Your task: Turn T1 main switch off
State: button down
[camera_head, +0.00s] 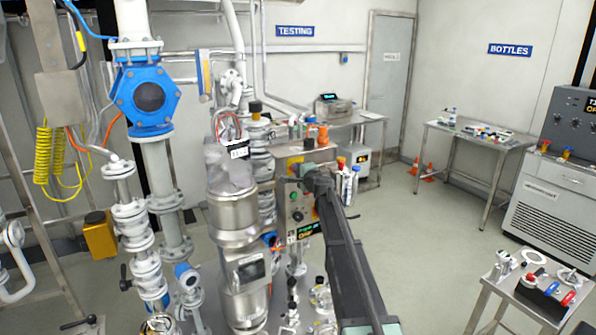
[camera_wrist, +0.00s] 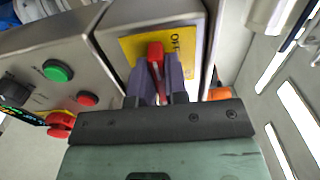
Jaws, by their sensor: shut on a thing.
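The main switch is a red handle (camera_wrist: 156,50) on a yellow plate (camera_wrist: 132,46) marked "OFF", on the side of a grey metal control box (camera_wrist: 196,17) in the wrist view. My gripper (camera_wrist: 160,78) is shut on the red handle, with one purple-grey finger on each side of it. In the head view my gripper (camera_head: 308,180) is at the right side of the control box (camera_head: 290,190), and my arm hides most of the switch there.
On the box's front are a green button (camera_wrist: 58,70), a red button (camera_wrist: 87,99), a black knob (camera_wrist: 14,90) and a red mushroom button (camera_wrist: 61,124). Steel vessels and pipes (camera_head: 233,212) stand close left of the box. A table with tools (camera_head: 540,295) stands at the lower right; floor between is open.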

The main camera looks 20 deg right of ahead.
dwell(0.3)
jog(key=c, duration=1.1)
grip_release()
jog(key=shift+c, duration=0.2)
jog(key=shift+s, duration=0.1)
jog(key=s+d, duration=0.1)
jog(key=s, duration=0.9)
jog(key=shift+s+d, duration=0.25)
jog(key=shift+d, duration=0.05)
